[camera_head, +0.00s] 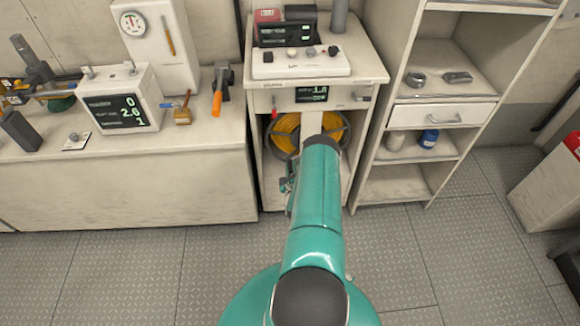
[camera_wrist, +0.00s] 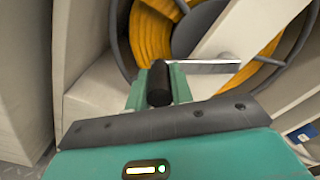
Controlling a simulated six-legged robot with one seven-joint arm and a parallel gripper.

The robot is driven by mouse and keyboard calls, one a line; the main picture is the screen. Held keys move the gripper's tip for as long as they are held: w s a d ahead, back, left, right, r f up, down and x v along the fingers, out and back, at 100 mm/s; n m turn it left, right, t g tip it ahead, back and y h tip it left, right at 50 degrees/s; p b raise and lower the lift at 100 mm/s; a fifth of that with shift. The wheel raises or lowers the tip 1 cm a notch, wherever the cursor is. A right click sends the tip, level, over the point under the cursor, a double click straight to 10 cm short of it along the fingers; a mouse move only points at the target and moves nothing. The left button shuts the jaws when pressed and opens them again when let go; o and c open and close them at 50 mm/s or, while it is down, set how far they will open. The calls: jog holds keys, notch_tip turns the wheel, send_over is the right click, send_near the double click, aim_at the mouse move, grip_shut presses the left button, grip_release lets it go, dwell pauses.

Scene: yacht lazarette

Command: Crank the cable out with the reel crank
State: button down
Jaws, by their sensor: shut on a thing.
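The cable reel (camera_head: 284,133) stands in the open lower bay of the white cabinet, with orange-yellow cable wound on it. It also shows in the wrist view, where the wound cable (camera_wrist: 153,35) fills the upper middle. The reel crank has a grey metal arm (camera_wrist: 208,66) and a black handle (camera_wrist: 158,84). The arm runs to the right from the handle across the reel's face. My gripper (camera_wrist: 159,93) is shut on the black handle, one finger on each side.
A display panel (camera_head: 311,94) sits above the reel bay, with a red-handled switch (camera_head: 274,110) to its left. A workbench (camera_head: 180,140) with tools stands left. A shelf unit (camera_head: 440,115) stands close on the right. The plated floor in front is clear.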

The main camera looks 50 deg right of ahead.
jog(key=s+d+f+n, duration=0.2)
jog(key=s+d+n, duration=0.7)
jog(key=n, duration=1)
jog(key=shift+s+d+f+n, duration=0.2)
jog(key=shift+s+n, duration=0.1)
jog(key=shift+s, duration=0.6)
jog(key=c, duration=1.2)
grip_release()
jog(key=shift+r, duration=0.1)
jog(key=shift+c, duration=0.2)
jog(key=shift+a, duration=0.1)
